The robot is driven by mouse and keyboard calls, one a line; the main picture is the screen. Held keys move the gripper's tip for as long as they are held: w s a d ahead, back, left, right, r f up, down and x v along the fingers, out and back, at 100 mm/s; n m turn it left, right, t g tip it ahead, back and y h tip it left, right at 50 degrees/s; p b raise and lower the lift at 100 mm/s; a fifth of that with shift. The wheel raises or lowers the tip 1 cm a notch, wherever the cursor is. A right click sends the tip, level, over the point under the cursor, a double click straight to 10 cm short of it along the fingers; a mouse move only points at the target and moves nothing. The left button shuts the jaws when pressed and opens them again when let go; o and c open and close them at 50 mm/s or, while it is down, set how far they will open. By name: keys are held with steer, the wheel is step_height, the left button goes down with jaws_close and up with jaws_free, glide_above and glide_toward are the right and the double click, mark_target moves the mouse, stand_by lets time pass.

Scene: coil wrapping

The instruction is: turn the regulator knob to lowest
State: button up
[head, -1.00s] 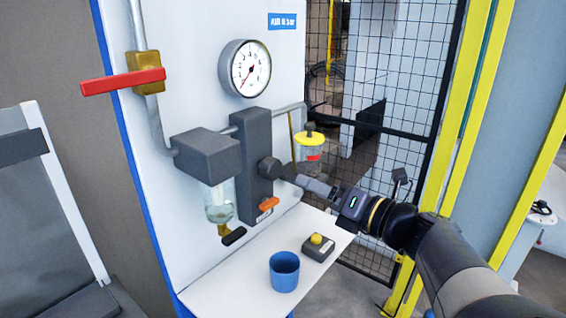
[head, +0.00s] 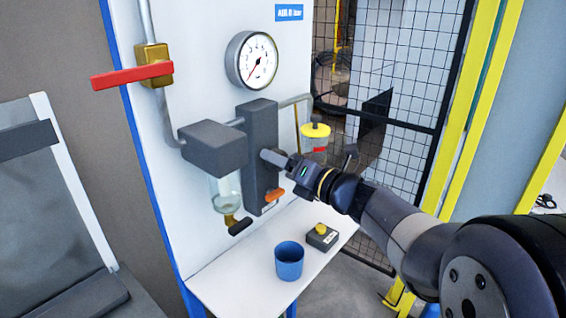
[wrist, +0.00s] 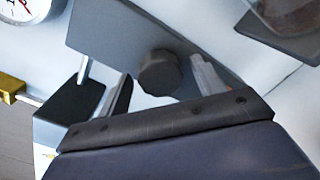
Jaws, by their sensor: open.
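The regulator is a dark grey block (head: 259,120) on the white panel. Its round dark knob (wrist: 160,72) shows in the wrist view, between my two fingers. In the head view my gripper (head: 268,157) reaches the block's front from the right and hides the knob. In the wrist view my gripper (wrist: 163,90) is open, with one finger on each side of the knob; contact cannot be told. The pressure gauge (head: 251,60) above has a red line pointing lower left. Its small scale is hard to read.
A red-handled valve (head: 132,75) is on the pipe at left. A clear bowl (head: 226,194) hangs below the left block. An orange lever (head: 275,195) is low on the regulator. A blue cup (head: 289,261) and yellow-button box (head: 322,236) stand on the shelf below.

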steer(key=shift+c, duration=0.3)
steer(key=c, duration=0.9)
steer(key=shift+c, duration=0.2)
steer(key=shift+f+b, duration=0.15)
steer(key=shift+b, duration=0.2)
